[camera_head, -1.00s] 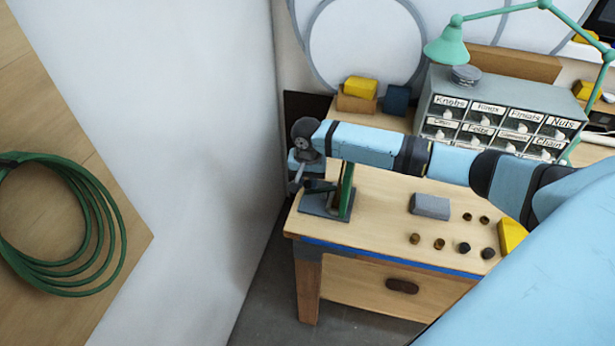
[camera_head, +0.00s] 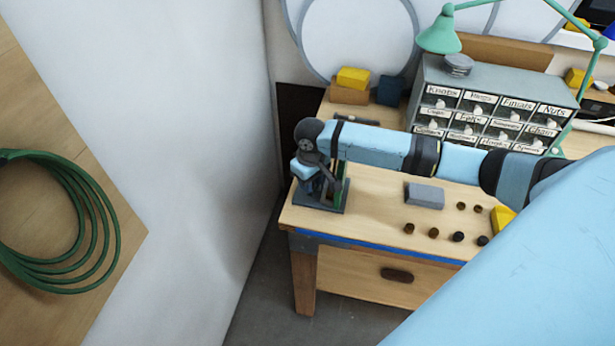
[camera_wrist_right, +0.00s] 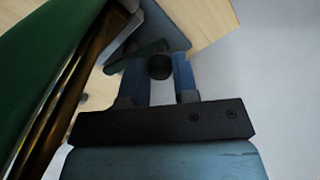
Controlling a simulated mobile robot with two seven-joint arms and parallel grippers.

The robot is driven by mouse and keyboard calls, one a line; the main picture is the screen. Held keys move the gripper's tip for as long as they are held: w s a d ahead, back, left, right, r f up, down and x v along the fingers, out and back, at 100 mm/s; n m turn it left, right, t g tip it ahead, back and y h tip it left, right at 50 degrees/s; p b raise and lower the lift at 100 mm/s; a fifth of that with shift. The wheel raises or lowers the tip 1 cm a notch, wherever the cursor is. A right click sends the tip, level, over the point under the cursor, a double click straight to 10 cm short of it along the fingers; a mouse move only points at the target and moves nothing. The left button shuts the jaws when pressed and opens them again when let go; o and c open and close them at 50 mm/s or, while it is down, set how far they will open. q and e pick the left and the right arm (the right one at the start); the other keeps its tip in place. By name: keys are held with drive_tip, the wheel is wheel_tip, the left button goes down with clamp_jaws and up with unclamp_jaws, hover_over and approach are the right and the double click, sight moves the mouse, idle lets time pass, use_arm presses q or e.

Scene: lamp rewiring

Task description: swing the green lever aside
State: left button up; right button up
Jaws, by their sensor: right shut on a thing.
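The green lever (camera_wrist_right: 135,56) shows in the right wrist view as a dark green arm with a dark round knob (camera_wrist_right: 160,66) at its end. My right gripper (camera_wrist_right: 160,78) has its two blue fingers on either side of that knob and is shut on it. In the head view my right gripper (camera_head: 322,186) is low over the small stand (camera_head: 318,203) at the bench's left end, close beside its green upright (camera_head: 334,198). My wrist hides most of the lever there. My left gripper is not in view.
A grey block (camera_head: 424,195) and several small knobs (camera_head: 433,233) lie to the right on the workbench (camera_head: 375,225). A labelled drawer cabinet (camera_head: 490,105) and green lamp (camera_head: 440,37) stand behind. A white wall (camera_head: 185,130) is close on the left.

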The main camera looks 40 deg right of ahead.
drive_tip(key=shift+s+d+n, duration=0.15)
drive_tip(key=shift+s+n, duration=0.1)
drive_tip(key=shift+n, duration=0.45)
drive_tip(key=o, duration=0.9)
wheel_tip(320, 180, up, 14)
drive_tip(key=shift+f+b, duration=0.1)
drive_tip(key=shift+b, duration=0.9)
